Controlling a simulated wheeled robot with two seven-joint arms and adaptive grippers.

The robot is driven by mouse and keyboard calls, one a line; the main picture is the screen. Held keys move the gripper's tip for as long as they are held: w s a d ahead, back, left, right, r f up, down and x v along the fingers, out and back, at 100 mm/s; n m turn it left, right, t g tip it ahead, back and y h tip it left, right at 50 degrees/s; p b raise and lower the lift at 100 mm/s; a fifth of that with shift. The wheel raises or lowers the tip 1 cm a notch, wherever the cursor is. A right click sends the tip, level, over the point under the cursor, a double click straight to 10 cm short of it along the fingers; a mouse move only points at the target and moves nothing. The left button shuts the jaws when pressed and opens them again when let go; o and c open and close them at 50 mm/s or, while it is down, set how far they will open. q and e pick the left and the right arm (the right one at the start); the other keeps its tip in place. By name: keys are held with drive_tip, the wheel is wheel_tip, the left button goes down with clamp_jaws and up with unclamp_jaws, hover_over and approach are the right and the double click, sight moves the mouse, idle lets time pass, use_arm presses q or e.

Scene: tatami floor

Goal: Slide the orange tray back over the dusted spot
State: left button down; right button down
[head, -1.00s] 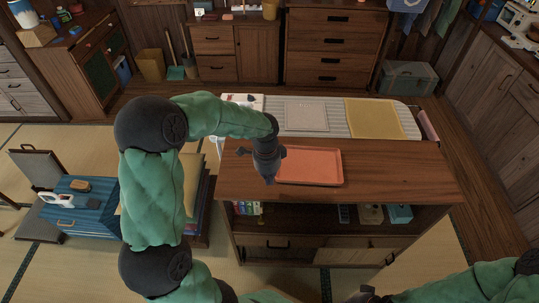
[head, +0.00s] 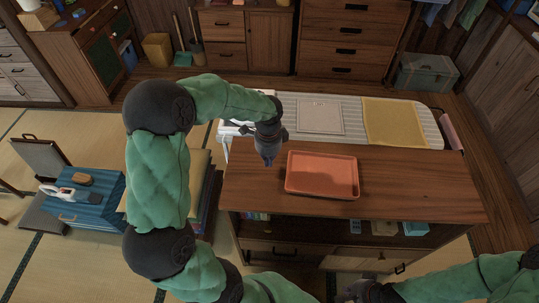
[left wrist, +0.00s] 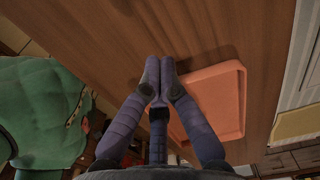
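The orange tray (head: 322,174) lies flat and empty on the wooden cabinet top (head: 420,190). In the left wrist view the tray (left wrist: 212,100) is right of the fingers, partly hidden by one. My left gripper (head: 269,161) is over the cabinet top, just left of the tray and apart from it in the head view. In the left wrist view its fingertips (left wrist: 160,66) are together with nothing between them. My right gripper (head: 362,291) is low at the bottom edge of the head view, too dark to read. I see no dusted spot; whether the tray covers one cannot be told.
Behind the cabinet top, a striped surface holds a pale board (head: 320,116) and a yellow cloth (head: 394,122). The cabinet top right of the tray is clear. A blue box (head: 84,200) stands on the tatami at left.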

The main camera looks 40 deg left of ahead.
sight(278, 173)
use_arm(q)
wheel_tip(278, 173, down, 5)
drive_tip(key=shift+f+b, duration=0.1)
drive_tip(key=shift+b, duration=0.6)
drive_tip(key=d, duration=0.1)
drive_tip(key=w+d, duration=0.1)
drive_tip(key=d, duration=0.1)
drive_tip(key=shift+w+r, duration=0.3)
drive_tip(key=shift+w, duration=0.05)
drive_tip(key=shift+w+d+b, duration=0.2)
drive_tip(key=shift+b, duration=0.1)
drive_tip(key=shift+r, duration=0.1)
drive_tip(key=w+d+p, duration=0.1)
drive_tip(key=w+d, duration=0.4)
drive_tip(key=d, duration=0.3)
drive_tip(key=w+d+p, duration=0.2)
drive_tip(key=w+d, duration=0.3)
drive_tip(key=d, duration=0.3)
drive_tip(key=w+d+p, duration=0.1)
drive_tip(key=w+d, duration=0.4)
drive_tip(key=d, duration=0.3)
drive_tip(key=shift+w+d+p, duration=0.1)
drive_tip(key=shift+d+p, duration=0.3)
